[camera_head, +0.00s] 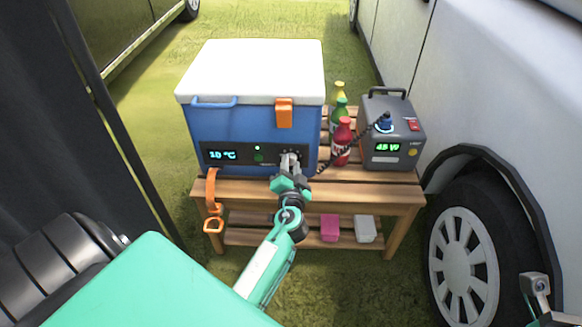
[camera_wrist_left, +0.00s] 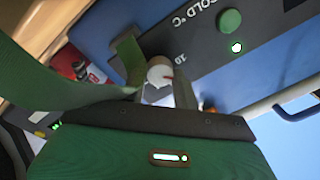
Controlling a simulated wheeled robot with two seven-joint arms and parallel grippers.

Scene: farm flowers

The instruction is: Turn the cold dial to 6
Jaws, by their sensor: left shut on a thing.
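The blue cooler (camera_head: 230,122) with a white lid stands on a wooden bench. Its dark front panel (camera_head: 228,155) has a display reading 10 °C. My left gripper (camera_head: 290,163) is at the right end of this panel. In the head view the gripper hides most of the dial. Part of my right gripper (camera_head: 538,290) shows at the lower right; its jaws are unclear.
A grey power box (camera_head: 393,132) and several bottles (camera_head: 342,140) stand right of the cooler on the bench (camera_head: 375,190). A dark cable runs from the box. An orange strap (camera_head: 212,200) hangs at the left. A white vehicle (camera_head: 500,100) stands close at the right.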

